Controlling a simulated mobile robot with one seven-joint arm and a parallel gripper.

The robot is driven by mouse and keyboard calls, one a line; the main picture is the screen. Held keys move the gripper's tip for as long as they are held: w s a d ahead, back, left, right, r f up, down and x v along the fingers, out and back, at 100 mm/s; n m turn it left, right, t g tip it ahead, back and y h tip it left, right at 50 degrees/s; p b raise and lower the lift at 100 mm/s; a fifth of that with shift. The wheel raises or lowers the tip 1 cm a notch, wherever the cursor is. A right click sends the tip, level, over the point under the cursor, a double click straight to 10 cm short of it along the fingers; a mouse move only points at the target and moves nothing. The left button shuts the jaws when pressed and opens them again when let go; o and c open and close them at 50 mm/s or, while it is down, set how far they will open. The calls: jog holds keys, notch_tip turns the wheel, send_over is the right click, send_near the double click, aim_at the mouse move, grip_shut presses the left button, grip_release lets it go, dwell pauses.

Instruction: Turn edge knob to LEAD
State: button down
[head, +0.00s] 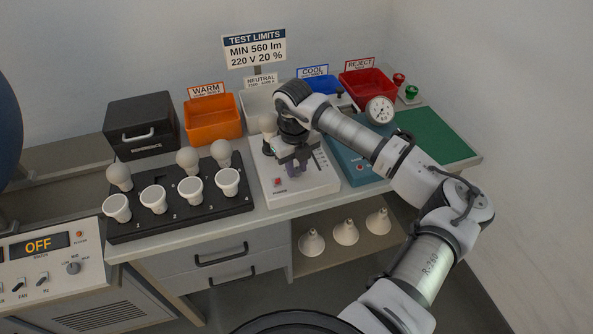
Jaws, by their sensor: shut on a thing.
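My gripper (294,170) points down over the top of the white tester box (305,190), at the middle of the bench. It is shut on what seems to be the edge knob on that box. The fingers and wrist hide most of the knob, so its pointer and the LEAD mark cannot be read. A bulb (268,124) stands upright at the back left of the box, beside my wrist. A red button (277,182) shows on the box's front left.
A black rack (182,222) with several bulbs stands left of the tester. Orange (211,135), blue and red (366,102) bins line the back. A green mat (436,135) lies clear at right.

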aim_at(296, 172)
jog(key=n+b, duration=0.1)
jog(key=b, duration=0.1)
jog(key=n+b, duration=0.4)
jog(key=b, duration=0.1)
jog(key=shift+f, duration=0.25)
jog(key=shift+r+n+b, duration=0.15)
jog(key=shift+n+b, duration=0.7)
jog(key=shift+n, duration=0.35)
jog(key=shift+r+n+b, duration=0.1)
jog(key=shift+n+b, duration=0.7)
jog(key=shift+n, duration=0.4)
jog(key=c, duration=1.2)
grip_release()
notch_tip(296, 172, up, 14)
jog(key=b, duration=0.1)
jog(key=shift+s, duration=0.3)
jog(key=shift+a+f, duration=0.1)
